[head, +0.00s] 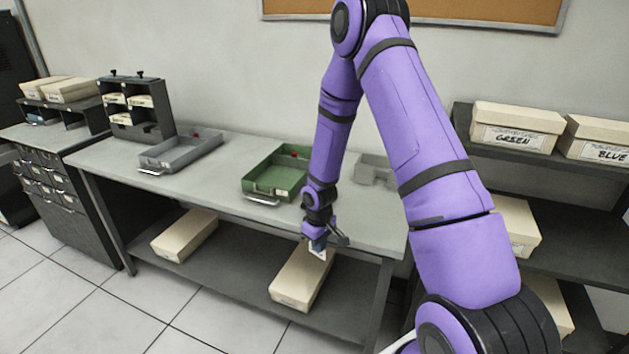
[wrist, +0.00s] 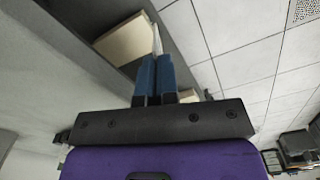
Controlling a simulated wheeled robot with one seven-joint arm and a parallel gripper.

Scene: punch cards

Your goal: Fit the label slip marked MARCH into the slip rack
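My gripper (head: 318,243) hangs in front of the table's front edge, above a cream box on the lower shelf. In the wrist view its two blue fingers (wrist: 156,78) are nearly together, with a thin white slip (wrist: 157,40) edge-on between them. The slip also shows as a small white piece below the fingers in the head view (head: 318,254). Its marking cannot be read. The dark rack (head: 153,88), which looks like the slip rack, stands at the table's back left, far from my gripper. It holds several pale slips (head: 139,101) with unreadable writing.
A grey tray (head: 181,152) and a green tray (head: 277,176) stand on the table (head: 222,187) between the rack and my arm. Cream boxes lie on the lower shelf (head: 240,257). A shelf unit with labelled boxes (head: 518,128) stands at right.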

